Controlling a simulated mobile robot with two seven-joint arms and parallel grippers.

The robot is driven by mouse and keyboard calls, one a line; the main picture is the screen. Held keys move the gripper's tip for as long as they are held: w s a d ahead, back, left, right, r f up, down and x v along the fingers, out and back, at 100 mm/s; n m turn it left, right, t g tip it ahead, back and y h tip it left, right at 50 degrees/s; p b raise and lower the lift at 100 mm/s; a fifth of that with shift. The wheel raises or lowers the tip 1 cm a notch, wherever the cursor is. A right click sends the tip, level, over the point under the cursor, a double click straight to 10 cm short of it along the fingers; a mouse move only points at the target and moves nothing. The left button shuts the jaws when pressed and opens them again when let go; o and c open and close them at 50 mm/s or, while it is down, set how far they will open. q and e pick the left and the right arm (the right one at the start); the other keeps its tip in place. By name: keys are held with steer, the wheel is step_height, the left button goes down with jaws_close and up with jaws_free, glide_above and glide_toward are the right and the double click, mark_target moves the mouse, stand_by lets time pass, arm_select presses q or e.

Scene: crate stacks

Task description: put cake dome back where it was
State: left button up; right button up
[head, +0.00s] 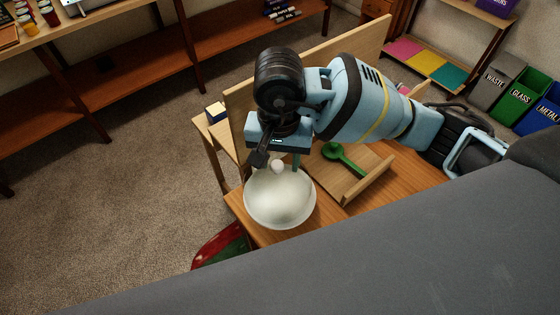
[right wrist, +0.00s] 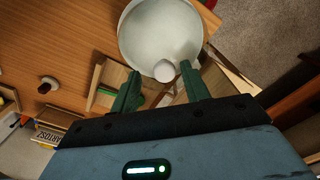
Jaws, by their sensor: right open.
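The cake dome (head: 281,203) is a pale, whitish bowl-shaped cover with a round knob on top. It stands at the corner of the wooden table (head: 352,207), knob up. My right gripper (head: 280,165) is above the dome, its fingers on either side of the knob. In the right wrist view the dome (right wrist: 160,35) fills the top middle, and its knob shows between the two open green fingers of the gripper (right wrist: 160,85). I cannot tell whether a finger touches the knob. What is under the dome is hidden. My left gripper is not in view.
A wooden tray (head: 376,183) with a green spoon-like item (head: 342,157) lies right of the dome. A tall wooden panel (head: 366,47) stands behind. A red and green object (head: 220,245) is below the table's left edge.

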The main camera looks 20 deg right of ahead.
step_height(320, 180, up, 10)
steer(key=shift+r+p, duration=0.25)
steer(key=shift+p, duration=0.05)
stand_by(0.6)
